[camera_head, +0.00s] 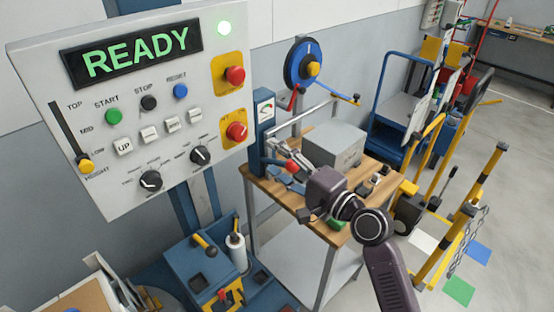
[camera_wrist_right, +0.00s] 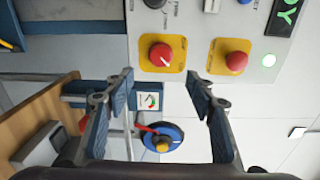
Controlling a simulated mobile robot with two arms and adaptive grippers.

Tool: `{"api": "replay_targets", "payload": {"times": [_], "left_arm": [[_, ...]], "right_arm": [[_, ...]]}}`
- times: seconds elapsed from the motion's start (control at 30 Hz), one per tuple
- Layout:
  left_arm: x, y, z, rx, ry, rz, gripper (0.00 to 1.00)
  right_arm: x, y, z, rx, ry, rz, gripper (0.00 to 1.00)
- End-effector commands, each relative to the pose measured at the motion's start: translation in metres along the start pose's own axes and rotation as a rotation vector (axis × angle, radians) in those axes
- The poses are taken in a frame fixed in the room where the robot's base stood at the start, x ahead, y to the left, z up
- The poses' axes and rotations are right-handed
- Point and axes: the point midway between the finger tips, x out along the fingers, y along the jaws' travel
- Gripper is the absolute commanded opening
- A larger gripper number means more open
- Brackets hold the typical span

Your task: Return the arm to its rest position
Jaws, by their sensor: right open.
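My right arm comes in from the lower right in the head view. My right gripper (camera_head: 276,164) is in front of the workbench, to the right of and below the control panel (camera_head: 65,155). In the right wrist view, my right gripper (camera_wrist_right: 163,92) is open, with its two fingers apart and nothing between them. A red rotary knob (camera_wrist_right: 161,54) on a yellow plate shows beyond the fingertips, and a red button (camera_wrist_right: 236,62) is beside it. My left gripper is not in view.
The wooden-topped workbench (camera_head: 255,181) carries a grey box (camera_head: 335,145) and small items, partly behind my arm. A blue wheel (camera_head: 303,62) is on the wall. A blue cart (camera_head: 392,112) and yellow barriers (camera_head: 466,212) stand right. Floor at far right is open.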

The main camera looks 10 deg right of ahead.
Motion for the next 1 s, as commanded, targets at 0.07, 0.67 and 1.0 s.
{"api": "replay_targets", "payload": {"times": [0.07,0.67,1.0], "left_arm": [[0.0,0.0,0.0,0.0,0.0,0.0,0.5],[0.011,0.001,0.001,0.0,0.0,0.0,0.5],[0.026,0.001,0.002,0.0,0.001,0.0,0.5]], "right_arm": [[0.0,0.0,0.0,0.0,0.0,0.0,0.51],[-0.004,0.149,-0.029,-0.099,0.09,0.235,0.51],[-0.085,0.399,-0.029,-0.352,0.085,0.67,0.51]]}}
